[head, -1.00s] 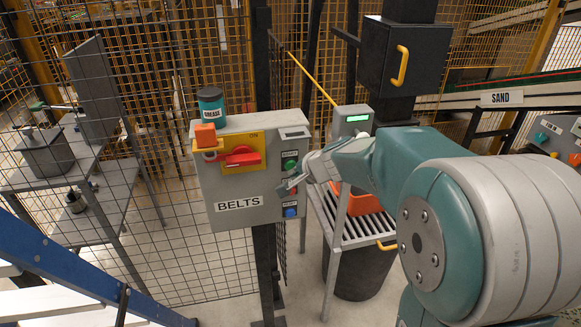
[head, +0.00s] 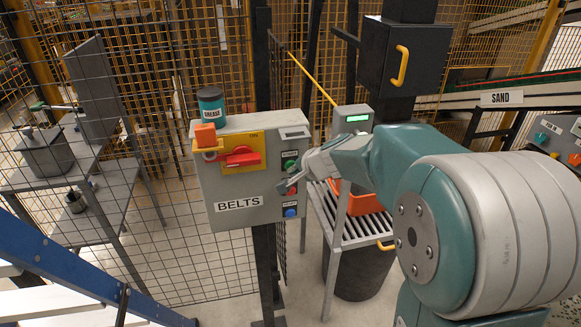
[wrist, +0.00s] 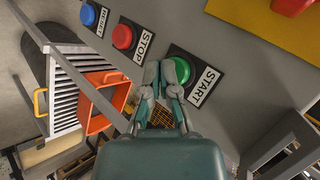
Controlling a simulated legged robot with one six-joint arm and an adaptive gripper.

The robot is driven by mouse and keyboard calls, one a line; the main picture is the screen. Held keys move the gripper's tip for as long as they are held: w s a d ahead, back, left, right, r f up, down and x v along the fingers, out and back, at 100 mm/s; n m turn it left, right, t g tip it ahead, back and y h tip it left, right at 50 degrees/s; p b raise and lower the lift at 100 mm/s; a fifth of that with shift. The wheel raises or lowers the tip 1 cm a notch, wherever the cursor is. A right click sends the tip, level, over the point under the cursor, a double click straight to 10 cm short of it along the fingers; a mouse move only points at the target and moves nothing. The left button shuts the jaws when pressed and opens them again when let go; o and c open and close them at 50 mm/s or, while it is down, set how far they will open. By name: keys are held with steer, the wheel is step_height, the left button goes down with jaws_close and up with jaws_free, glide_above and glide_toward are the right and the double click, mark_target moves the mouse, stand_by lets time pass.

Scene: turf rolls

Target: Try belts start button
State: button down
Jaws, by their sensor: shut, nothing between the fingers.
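The grey BELTS control box (head: 238,204) stands on a post in the middle of the head view. Its right side carries a green START button (head: 290,164), a red STOP button (head: 292,188) and a blue RESET button (head: 290,212). My gripper (head: 287,186) is shut and empty at these buttons. In the wrist view its fingertips (wrist: 160,72) lie beside the green START button (wrist: 181,70), overlapping its left edge. I cannot tell whether they touch it. The red STOP button (wrist: 122,37) is clear of the fingers there.
A red switch handle (head: 240,157) sits on a yellow plate, with an orange padlock (head: 205,135) beside it. A GREASE tin (head: 211,104) stands on the box top. A slatted stand (head: 343,228) with an orange bin (head: 366,199) is to the right. Mesh fence stands behind.

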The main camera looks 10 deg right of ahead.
steer(key=shift+w, duration=0.4)
stand_by(0.7)
stand_by(0.3)
steer(key=shift+s, duration=0.8)
steer(key=shift+s, duration=0.15)
steer(key=s, duration=0.4)
steer(key=shift+s, duration=0.4)
